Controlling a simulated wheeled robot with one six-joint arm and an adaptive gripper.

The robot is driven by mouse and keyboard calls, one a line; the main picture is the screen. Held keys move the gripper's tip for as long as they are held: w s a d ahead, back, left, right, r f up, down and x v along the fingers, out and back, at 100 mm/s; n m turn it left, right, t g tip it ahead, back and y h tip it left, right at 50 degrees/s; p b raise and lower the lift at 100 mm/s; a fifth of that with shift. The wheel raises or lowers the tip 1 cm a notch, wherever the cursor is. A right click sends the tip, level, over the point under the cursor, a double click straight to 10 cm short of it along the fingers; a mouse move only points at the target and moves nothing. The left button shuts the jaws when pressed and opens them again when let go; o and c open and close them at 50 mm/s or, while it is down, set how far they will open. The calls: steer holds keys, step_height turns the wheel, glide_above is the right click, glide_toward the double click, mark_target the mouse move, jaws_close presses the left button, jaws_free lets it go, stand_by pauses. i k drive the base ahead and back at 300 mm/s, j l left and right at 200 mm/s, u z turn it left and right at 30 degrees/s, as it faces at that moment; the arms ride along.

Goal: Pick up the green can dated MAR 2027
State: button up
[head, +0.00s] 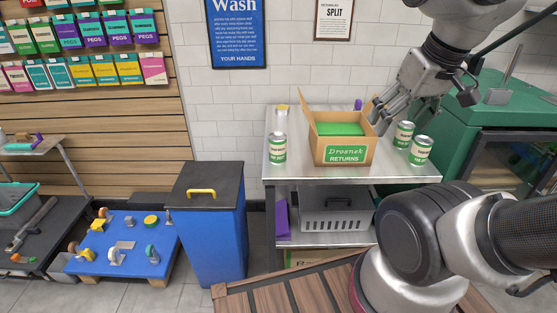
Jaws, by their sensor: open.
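Three green-and-white cans stand upright on a steel table (395,174). One can (278,148) is left of the cardboard box. The other two are right of the box: a farther can (403,135) and a nearer can (421,151), close together. The dates on them are too small to read, so I cannot tell which is dated MAR 2027. My gripper (379,112) is open and empty, with its fingers pointing down-left beside the box's right flap. It is above and left of the two right cans, and appears apart from them.
An open cardboard box (325,152) marked "Drosnek RETURNS" stands mid-table with green contents. A pale container with a yellow top (282,110) is behind the left can. A green cabinet (500,125) stands right of the table; a blue bin (211,230) stands left.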

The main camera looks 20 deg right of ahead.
mark_target(405, 131)
steer(key=i+l+z, duration=0.9)
steer(key=k+j, duration=0.05)
steer(key=k, duration=0.05)
